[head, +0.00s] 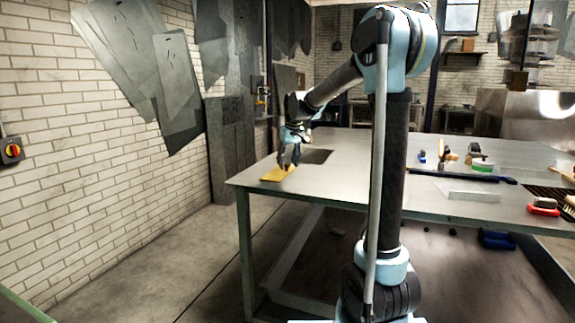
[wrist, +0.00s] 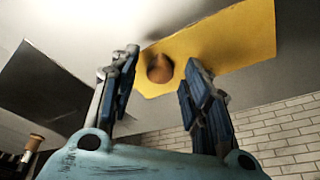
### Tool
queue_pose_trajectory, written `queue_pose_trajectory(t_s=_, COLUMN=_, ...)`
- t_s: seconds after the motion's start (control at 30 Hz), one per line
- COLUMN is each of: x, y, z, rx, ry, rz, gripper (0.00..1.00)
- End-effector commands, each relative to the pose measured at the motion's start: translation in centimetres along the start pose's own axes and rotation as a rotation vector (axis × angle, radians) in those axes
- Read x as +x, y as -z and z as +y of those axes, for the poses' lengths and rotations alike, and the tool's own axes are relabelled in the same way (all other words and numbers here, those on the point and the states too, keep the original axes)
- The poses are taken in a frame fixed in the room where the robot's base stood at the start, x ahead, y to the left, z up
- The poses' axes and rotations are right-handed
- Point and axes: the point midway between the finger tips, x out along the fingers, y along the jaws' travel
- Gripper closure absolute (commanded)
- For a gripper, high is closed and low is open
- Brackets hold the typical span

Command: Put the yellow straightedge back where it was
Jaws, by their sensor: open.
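The yellow straightedge (head: 278,174) lies flat on the metal table near its left end, by the front edge. In the wrist view it shows as a broad yellow strip (wrist: 232,42) with a round brown knob (wrist: 159,68) near one end. My gripper (head: 290,164) is over the straightedge, pointing down. In the wrist view its two fingers (wrist: 160,70) are spread, with the knob showing in the gap between them. I cannot tell whether either finger touches the knob. Part of the straightedge is hidden behind the fingers.
A dark square patch (head: 318,156) is on the table (head: 350,188) just right of my gripper. Farther right lie a long dark-blue bar (head: 455,175), a pale block (head: 474,196) and a red-and-black item (head: 543,207). A brick wall (head: 100,210) stands to the left, beyond open floor.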

Motion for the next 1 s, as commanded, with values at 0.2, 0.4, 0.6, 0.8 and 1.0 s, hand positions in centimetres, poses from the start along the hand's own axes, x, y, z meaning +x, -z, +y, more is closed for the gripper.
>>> queue_pose_trajectory(t_s=0.2, x=-3.6, y=-0.1, z=0.0, rx=0.000, ry=0.000, rz=0.000, gripper=0.56)
queue_pose_trajectory(t_s=0.4, x=-7.4, y=-0.1, z=0.0, rx=0.000, ry=0.000, rz=0.000, gripper=0.56)
queue_pose_trajectory(t_s=0.6, x=-10.1, y=0.0, z=0.0, rx=0.000, ry=0.000, rz=0.000, gripper=0.56)
queue_pose_trajectory(t_s=0.8, x=-11.3, y=-0.1, z=0.0, rx=0.001, ry=0.000, rz=0.000, gripper=0.56)
queue_pose_trajectory(t_s=1.0, x=-11.4, y=-0.1, z=0.1, rx=0.001, ry=0.000, rz=0.000, gripper=0.56)
